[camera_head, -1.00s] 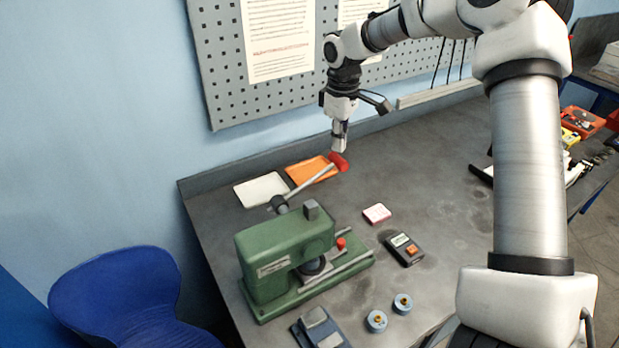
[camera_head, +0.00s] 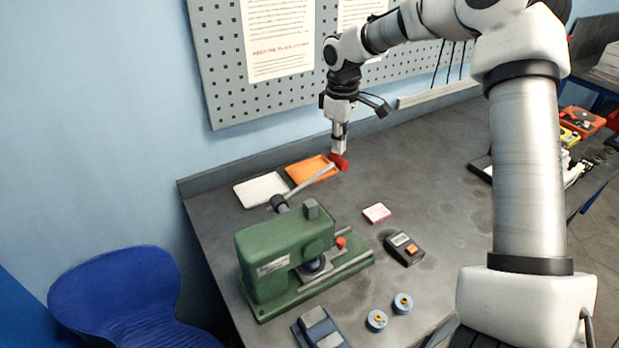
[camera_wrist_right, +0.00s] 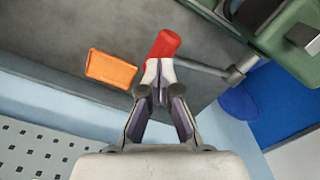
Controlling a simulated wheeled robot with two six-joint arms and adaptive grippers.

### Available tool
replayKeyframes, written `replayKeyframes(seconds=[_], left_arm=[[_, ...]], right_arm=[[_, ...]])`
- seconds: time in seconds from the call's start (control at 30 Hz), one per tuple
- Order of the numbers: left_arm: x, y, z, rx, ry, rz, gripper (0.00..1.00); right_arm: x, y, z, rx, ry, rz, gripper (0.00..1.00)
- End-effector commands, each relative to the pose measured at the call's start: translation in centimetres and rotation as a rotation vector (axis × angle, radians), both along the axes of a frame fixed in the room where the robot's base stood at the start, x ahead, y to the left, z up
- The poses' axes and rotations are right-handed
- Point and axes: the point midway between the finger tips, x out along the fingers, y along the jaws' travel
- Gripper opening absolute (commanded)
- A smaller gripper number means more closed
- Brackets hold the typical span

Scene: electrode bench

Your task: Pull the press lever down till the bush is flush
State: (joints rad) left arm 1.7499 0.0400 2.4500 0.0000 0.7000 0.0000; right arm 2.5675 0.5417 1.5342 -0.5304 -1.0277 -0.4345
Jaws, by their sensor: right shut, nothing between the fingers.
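The green press (camera_head: 285,255) stands on the bench at the left. Its lever (camera_head: 308,184) is a grey rod that slopes up to the right and ends in a red grip (camera_head: 338,161). My right gripper (camera_head: 338,150) points down with its fingertips at the red grip, from above. In the right wrist view the closed fingertips (camera_wrist_right: 159,75) overlap the near end of the red grip (camera_wrist_right: 164,45), with nothing seen between them. The bush is too small to make out under the ram (camera_head: 313,266). My left gripper is out of view.
An orange tray (camera_head: 309,170) and a white tray (camera_head: 262,190) lie behind the lever. A pink pad (camera_head: 376,212), a dark meter (camera_head: 404,248), two blue round parts (camera_head: 377,319) and a blue-grey block (camera_head: 319,330) lie near the press. A pegboard (camera_head: 221,80) hangs behind.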

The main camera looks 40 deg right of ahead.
Motion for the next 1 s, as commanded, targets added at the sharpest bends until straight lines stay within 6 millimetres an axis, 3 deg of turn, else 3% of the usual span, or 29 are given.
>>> replayKeyframes(seconds=[1.0], left_arm=[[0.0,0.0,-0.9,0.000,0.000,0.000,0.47]], right_arm=[[-0.1,-0.1,-2.8,0.001,0.002,0.000,0.00]])
